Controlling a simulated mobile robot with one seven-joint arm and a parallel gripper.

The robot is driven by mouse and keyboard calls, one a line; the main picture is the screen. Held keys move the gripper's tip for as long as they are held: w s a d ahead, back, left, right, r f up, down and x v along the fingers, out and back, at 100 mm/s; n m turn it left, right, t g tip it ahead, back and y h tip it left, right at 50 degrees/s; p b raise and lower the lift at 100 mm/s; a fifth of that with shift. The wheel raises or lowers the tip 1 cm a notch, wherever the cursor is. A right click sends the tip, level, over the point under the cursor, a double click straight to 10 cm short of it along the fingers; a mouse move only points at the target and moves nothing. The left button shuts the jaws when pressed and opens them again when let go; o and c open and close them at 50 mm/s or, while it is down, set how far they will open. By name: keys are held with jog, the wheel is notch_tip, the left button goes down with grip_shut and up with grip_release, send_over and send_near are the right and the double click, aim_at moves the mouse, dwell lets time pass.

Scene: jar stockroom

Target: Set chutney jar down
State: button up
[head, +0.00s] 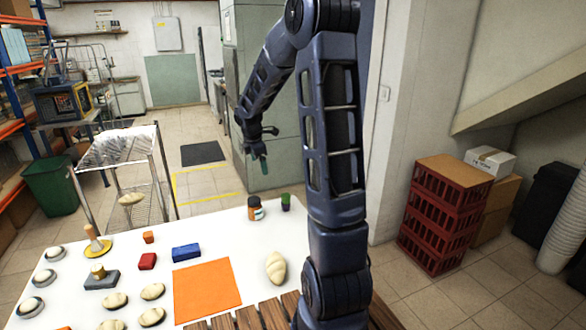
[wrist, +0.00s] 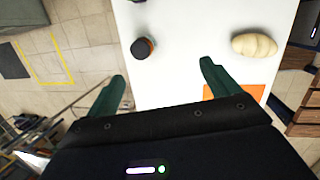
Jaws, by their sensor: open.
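The likely chutney jar (head: 255,209), dark-lidded with an orange and pale label, stands upright near the far edge of the white table (head: 222,235). It also shows from above in the wrist view (wrist: 142,48); I cannot read its label. My gripper (head: 257,153) is open and empty, raised above and beyond the jar in the head view. In the wrist view my gripper's green fingertips (wrist: 162,72) are spread apart, with the jar ahead of them and apart from them.
A small dark pot with a green top (head: 286,202) stands right of the jar. An orange mat (head: 206,290), a pale loaf (head: 275,268) and a blue block (head: 186,253) lie on the table. A wire rack (head: 118,148) stands beyond. White surface around the jar is clear.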

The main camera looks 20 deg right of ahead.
jog(key=s+r+m+t, duration=0.1)
jog(key=s+r+m, duration=0.45)
jog(key=s, duration=0.35)
jog(key=s+r+m, duration=0.5)
jog(key=s+r, duration=0.1)
jog(key=s, duration=0.3)
jog(key=s+r+m+t+y, duration=0.1)
jog(key=s+m, duration=0.7)
jog(key=s, duration=0.8)
jog(key=shift+s+d+r+m+t+y, duration=0.3)
jog(key=shift+r+m+y, duration=0.1)
jog(key=shift+y, duration=0.1)
